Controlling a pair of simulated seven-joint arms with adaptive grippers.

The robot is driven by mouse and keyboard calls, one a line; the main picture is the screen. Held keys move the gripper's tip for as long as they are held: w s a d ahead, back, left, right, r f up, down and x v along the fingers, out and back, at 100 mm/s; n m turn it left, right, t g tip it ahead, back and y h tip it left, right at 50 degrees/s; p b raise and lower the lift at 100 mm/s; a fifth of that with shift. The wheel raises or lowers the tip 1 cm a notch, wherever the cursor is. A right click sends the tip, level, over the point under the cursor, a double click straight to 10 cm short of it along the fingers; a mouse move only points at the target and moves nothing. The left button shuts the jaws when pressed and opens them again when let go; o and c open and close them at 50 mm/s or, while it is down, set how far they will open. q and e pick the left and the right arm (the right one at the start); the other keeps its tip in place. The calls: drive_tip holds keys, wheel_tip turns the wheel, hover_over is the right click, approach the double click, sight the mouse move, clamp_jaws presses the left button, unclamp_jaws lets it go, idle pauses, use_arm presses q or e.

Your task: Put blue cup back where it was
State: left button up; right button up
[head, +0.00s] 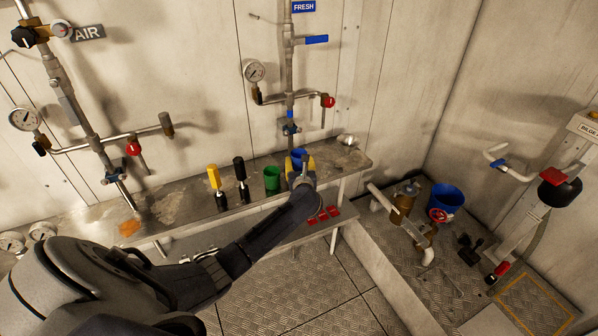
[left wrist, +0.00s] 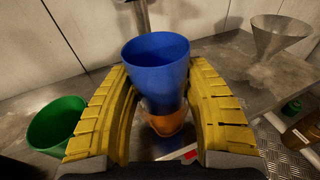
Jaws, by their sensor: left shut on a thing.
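The blue cup (head: 298,156) is upright between the yellow fingers of my left gripper (head: 300,165), over the metal shelf below the FRESH pipe. In the left wrist view the fingers are shut on the sides of the blue cup (left wrist: 156,62). An orange cup (left wrist: 165,123) shows directly below the blue cup; I cannot tell whether the blue one sits inside it or just above it. A green cup (head: 271,179) stands on the shelf to the left, apart from the gripper; it also shows in the left wrist view (left wrist: 58,122). My right gripper is not in view.
The metal shelf (head: 165,205) holds a yellow-handled tool (head: 214,178) and a black-handled tool (head: 239,170) left of the green cup. A metal funnel (left wrist: 276,38) stands to the right. The FRESH pipe (head: 289,80) comes down close behind the blue cup. A blue bucket (head: 446,198) is on the floor.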

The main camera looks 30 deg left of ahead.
use_arm(q)
drive_tip(key=shift+f, duration=1.9)
drive_tip(key=shift+f, duration=0.15)
drive_tip(key=o, duration=1.2)
drive_tip(key=shift+c, duration=0.2)
